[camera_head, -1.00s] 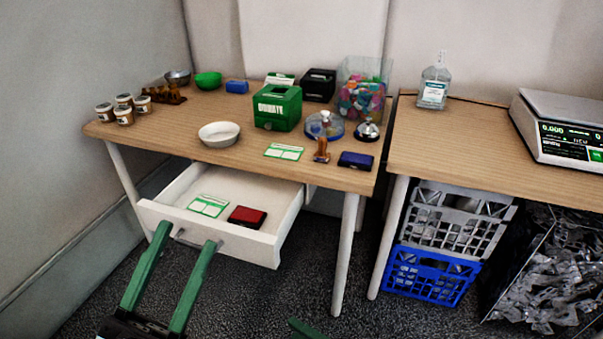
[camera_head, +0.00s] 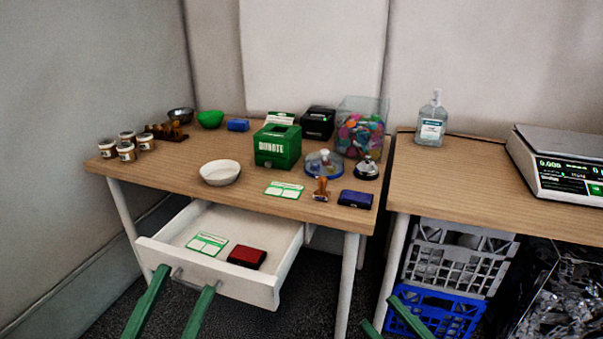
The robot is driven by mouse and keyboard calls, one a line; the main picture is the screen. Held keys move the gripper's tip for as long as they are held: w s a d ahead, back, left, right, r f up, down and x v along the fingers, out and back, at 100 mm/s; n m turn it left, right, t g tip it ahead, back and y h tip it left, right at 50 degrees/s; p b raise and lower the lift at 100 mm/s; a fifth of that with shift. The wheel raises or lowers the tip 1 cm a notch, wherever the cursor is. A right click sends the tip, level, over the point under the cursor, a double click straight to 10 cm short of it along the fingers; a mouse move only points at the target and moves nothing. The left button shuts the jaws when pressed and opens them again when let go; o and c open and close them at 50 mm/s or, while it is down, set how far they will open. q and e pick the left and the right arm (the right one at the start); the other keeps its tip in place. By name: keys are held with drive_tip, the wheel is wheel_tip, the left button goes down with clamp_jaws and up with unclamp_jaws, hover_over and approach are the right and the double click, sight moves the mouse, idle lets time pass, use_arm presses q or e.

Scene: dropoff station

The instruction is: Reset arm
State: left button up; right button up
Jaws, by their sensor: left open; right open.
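My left gripper (camera_head: 180,282) is at the bottom left, its two green fingers spread apart and empty. Its fingertips are at or close to the front of the open white drawer (camera_head: 205,267), near the drawer's handle; I cannot tell whether they touch it. My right gripper (camera_head: 383,314) shows only its green fingertips at the bottom edge, spread apart and empty, in front of the blue crate. The drawer holds a green-and-white card (camera_head: 207,244) and a red ink pad (camera_head: 247,257).
The wooden table (camera_head: 195,207) carries a white bowl (camera_head: 220,172), a green donation box (camera_head: 278,147), a stamp (camera_head: 321,190) and a blue pad (camera_head: 355,199). Grey (camera_head: 445,262) and blue (camera_head: 437,318) crates are under the right table (camera_head: 450,188), which holds a scale (camera_head: 562,165).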

wheel_tip(320, 180, up, 9)
drive_tip(key=s+d+t+h+p, duration=0.1)
drive_tip(key=s+d+t+h, duration=0.1)
drive_tip(key=t, duration=0.4)
use_arm(q)
drive_tip(key=w+a+f+n+g+y+p, duration=0.2)
drive_tip(key=w+f+n+g+y+p, duration=0.2)
drive_tip(key=w+f+n+y+p, duration=0.55)
use_arm(e)
drive_tip(key=w+d+f+m+g+h+p, duration=0.2)
drive_tip(key=w+f+m+g+h, duration=0.3)
drive_tip(key=w+f+m+h, duration=0.15)
use_arm(q)
drive_tip(key=s+a+f+g+y+p, duration=0.1)
drive_tip(key=s+a+f+g+p, duration=0.1)
drive_tip(key=s+f+g+p, duration=0.7)
drive_tip(key=s+f+p, duration=0.1)
drive_tip(key=s+p, duration=0.3)
drive_tip(key=shift+f+y, duration=0.15)
drive_tip(key=shift+y, duration=0.2)
use_arm(e)
drive_tip(key=s+d+f+m+g+h, duration=0.1)
drive_tip(key=s+f+m+g+h, duration=0.2)
drive_tip(key=s+f+g, duration=0.5)
wheel_tip(320, 180, down, 6)
drive_tip(key=shift+s+d+f+g+h, duration=0.1)
drive_tip(key=shift+s+d+g+h, duration=0.35)
drive_tip(key=shift+s, duration=0.7)
